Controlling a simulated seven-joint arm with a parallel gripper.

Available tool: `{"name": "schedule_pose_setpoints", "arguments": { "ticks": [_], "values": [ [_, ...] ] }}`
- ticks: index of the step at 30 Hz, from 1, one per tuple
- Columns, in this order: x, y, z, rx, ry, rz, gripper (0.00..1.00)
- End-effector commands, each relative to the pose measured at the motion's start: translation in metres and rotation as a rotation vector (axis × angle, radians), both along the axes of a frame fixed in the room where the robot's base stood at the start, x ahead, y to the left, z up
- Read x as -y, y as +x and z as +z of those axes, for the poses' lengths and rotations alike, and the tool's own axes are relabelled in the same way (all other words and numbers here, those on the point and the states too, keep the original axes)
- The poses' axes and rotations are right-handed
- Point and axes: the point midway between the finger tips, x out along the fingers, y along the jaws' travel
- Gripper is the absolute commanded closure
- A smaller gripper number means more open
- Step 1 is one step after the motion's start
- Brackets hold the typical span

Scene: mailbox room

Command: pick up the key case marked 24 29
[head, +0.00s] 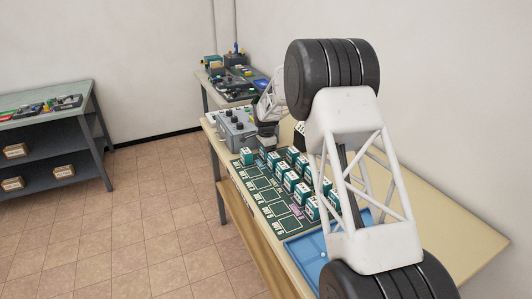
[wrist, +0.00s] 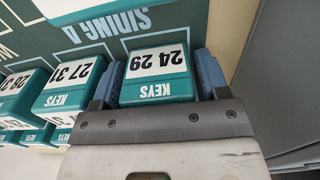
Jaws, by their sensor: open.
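The key case marked 24 29 (wrist: 155,72) is a teal box with a white number label, seen upside down in the wrist view. My gripper (wrist: 156,82) is open, with one blue-padded finger on each side of this case. I cannot tell whether either finger touches it. In the head view my gripper (head: 267,137) is low over the far end of the green board (head: 262,190). The case between the fingers cannot be made out there.
A case marked 27 31 (wrist: 68,85) stands close to the left finger, with more cases beyond it. A grey control box (head: 237,127) stands left of my gripper. A blue tray (head: 303,252) lies at the near end of the table. The wall is at right.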

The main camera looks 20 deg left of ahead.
Motion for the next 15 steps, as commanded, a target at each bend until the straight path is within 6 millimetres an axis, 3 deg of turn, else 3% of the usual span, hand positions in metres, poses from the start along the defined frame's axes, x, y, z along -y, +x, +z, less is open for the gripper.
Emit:
{"name": "schedule_pose_setpoints", "arguments": {
  "ticks": [7, 15],
  "values": [
    [0.0, 0.0, 0.0, 0.0, 0.0, 0.0, 0.32],
    [0.0, 0.0, 0.0001, 0.0, 0.0, 0.0, 0.7]
  ]
}}
